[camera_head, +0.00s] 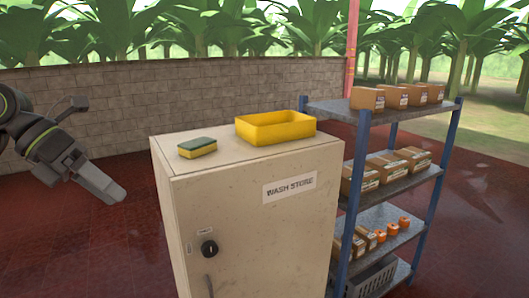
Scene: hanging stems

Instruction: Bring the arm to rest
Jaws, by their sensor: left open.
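My left gripper (98,148) reaches in from the left edge. It is open, with its two fingers spread wide and nothing between them. It is in front of the block wall and to the left of the cabinet, apart from everything. My right gripper is not in the view.
A beige cabinet (245,225) marked "WASH STORE" stands in the middle. A green and yellow sponge (198,148) and a yellow tray (276,132) are on top. A shelf rack (385,180) with boxes stands at right. The red floor (90,250) at left is clear.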

